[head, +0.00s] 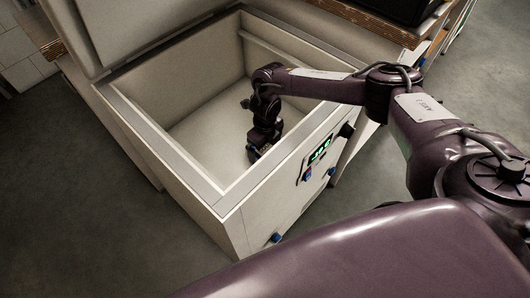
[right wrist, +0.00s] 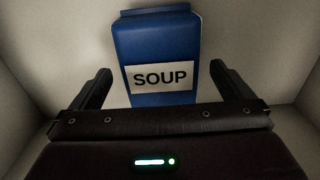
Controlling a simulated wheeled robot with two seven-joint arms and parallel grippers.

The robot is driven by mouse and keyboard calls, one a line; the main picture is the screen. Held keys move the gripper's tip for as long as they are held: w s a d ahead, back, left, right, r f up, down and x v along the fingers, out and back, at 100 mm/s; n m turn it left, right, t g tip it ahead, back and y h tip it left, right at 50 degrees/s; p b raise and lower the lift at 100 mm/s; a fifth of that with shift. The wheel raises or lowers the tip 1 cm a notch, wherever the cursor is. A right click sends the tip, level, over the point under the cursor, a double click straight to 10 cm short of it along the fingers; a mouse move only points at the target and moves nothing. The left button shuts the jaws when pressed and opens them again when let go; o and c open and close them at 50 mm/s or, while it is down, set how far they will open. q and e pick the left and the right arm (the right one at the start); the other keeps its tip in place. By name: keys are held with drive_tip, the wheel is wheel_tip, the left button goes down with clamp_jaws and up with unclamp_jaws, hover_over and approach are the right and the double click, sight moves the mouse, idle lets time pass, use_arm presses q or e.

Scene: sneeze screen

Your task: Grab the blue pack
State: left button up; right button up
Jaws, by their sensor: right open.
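The blue pack (right wrist: 158,38) carries a white label reading SOUP and shows in the right wrist view, at the bottom of a pale bin. My right gripper (right wrist: 160,88) is open, with one finger on each side of the pack's lower part in the picture. I cannot tell how far the fingertips are from it in depth. In the head view my right gripper (head: 262,150) reaches down inside the open chest (head: 172,162), near its front wall. The pack is hidden there behind the arm and the wall. My left gripper is not in view.
The chest's rim and high walls surround my right arm. A raised lid (head: 130,25) stands at the back left. The front panel has a lit green display (head: 320,151) and blue knobs. A wood-edged counter (head: 375,25) is at the back right. The chest floor to the left looks clear.

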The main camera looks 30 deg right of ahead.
wheel_tip(320, 180, down, 2)
drive_tip(key=shift+f, duration=0.1)
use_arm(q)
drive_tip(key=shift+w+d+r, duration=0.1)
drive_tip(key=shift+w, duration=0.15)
use_arm(e)
drive_tip(key=shift+w, duration=0.1)
drive_tip(key=c, duration=1.3)
drive_tip(key=shift+r, duration=0.2)
drive_tip(key=shift+r, duration=0.65)
wheel_tip(320, 180, up, 13)
drive_tip(key=p, duration=0.2)
wheel_tip(320, 180, up, 5)
drive_tip(key=p, duration=0.2)
hover_over(265, 147)
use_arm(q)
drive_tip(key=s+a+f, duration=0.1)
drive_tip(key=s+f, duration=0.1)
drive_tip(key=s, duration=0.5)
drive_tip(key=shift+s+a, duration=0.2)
use_arm(e)
drive_tip(key=shift+r, duration=0.3)
